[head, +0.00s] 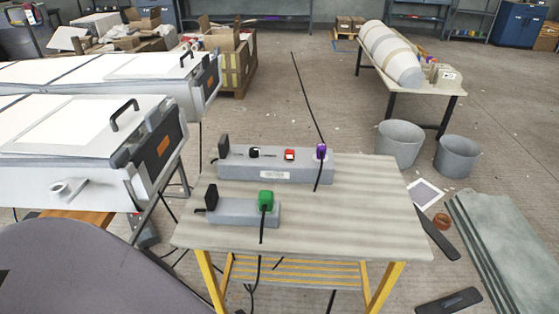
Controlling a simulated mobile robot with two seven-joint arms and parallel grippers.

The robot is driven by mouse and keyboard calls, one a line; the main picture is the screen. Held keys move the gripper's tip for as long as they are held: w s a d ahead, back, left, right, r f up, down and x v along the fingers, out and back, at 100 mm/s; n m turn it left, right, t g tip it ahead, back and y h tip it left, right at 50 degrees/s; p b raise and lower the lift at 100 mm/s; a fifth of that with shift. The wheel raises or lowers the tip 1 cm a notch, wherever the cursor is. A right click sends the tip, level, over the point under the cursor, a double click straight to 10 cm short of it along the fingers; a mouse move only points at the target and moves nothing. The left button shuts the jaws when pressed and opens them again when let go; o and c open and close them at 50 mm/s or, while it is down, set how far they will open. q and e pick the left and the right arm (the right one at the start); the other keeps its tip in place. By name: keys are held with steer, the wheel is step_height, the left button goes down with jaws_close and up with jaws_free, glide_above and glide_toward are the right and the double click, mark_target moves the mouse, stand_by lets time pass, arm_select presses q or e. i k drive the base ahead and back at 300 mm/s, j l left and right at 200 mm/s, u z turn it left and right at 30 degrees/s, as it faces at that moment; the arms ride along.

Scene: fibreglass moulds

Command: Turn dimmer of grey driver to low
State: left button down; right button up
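Two grey box-shaped units sit on a wood-topped bench (370,215). The longer grey unit (275,174) is at the back. It carries a black block (223,147) at its left end, a small black-and-white piece (254,152), a red piece (289,154) and a purple plug (321,150) with a black cable. The shorter grey unit (232,214) is in front, with a black block (211,197) and a green plug (266,200) with a cable. I cannot tell which is the driver, nor make out a dimmer or its setting. Neither gripper is in view.
White moulds (85,125) with black handles stand close at the bench's left. Black cables hang off the bench's front. Two grey buckets (400,142) and a stack of grey-green sheets (510,240) are on the floor at right. The bench top's right side is clear.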

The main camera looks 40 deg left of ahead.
mark_target(254, 153)
steer(key=u, duration=1.3)
steer(key=z, duration=0.1)
